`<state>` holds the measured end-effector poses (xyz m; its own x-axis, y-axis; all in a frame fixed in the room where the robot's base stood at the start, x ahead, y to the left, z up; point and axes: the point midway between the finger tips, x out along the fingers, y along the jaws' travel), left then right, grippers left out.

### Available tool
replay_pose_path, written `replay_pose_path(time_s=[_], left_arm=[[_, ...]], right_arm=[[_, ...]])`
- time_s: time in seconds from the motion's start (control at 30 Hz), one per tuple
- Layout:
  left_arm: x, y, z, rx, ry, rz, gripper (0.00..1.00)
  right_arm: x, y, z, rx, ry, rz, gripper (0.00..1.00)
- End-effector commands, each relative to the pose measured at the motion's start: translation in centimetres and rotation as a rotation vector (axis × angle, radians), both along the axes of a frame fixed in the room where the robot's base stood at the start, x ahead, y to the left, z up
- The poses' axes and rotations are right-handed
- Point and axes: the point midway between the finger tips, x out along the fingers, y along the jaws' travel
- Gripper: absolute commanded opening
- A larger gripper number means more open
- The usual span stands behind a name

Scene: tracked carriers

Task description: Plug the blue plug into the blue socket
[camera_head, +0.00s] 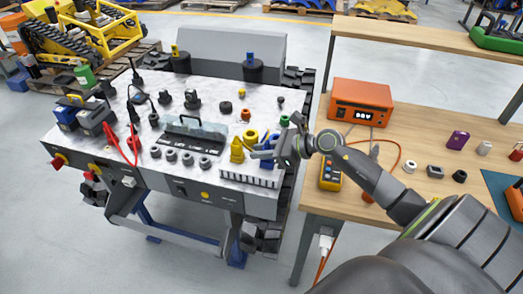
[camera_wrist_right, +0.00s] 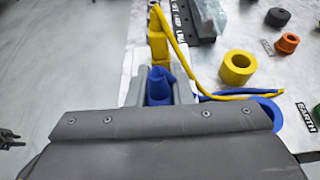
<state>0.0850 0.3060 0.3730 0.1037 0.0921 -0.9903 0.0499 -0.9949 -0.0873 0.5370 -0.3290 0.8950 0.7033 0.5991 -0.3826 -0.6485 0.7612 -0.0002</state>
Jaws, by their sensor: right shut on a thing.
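My right gripper (camera_head: 272,152) is shut on the blue plug (camera_wrist_right: 158,88) at the right front of the marble-topped bench. In the right wrist view the plug shows between the two fingers (camera_wrist_right: 160,92), and a blue cable runs off to the right. In the head view the blue plug (camera_head: 266,157) is partly covered by the gripper. The blue socket (camera_head: 284,120) is a ring on the bench top behind the gripper. In the wrist view it (camera_wrist_right: 272,110) is partly hidden by the gripper body. The plug is apart from it. My left gripper is not in view.
A yellow plug (camera_head: 237,150) stands beside the blue plug, with a yellow socket (camera_head: 250,137) near it. An orange socket (camera_head: 246,115) lies farther back. A clear-covered panel (camera_head: 195,128) stands to the left. A wooden table (camera_head: 420,150) with an orange device (camera_head: 361,102) is on the right.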

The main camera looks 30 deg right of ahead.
Motion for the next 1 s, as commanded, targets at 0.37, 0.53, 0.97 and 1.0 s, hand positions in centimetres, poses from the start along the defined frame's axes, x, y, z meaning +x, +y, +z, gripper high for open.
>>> replay_pose_path(time_s=[0.37, 0.53, 0.97, 1.0], left_arm=[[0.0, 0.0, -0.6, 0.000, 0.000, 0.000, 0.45], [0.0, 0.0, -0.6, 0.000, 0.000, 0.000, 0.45], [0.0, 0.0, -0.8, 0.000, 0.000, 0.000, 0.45], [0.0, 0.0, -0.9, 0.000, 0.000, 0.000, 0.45]], right_arm=[[0.0, 0.0, -0.6, 0.000, 0.000, 0.000, 0.29], [0.0, 0.0, -0.6, 0.001, 0.001, 0.000, 0.45], [-0.9, -0.9, -0.2, -0.005, 0.000, -0.001, 0.45], [-1.2, -1.1, -0.1, -0.004, 0.001, -0.001, 0.45]])
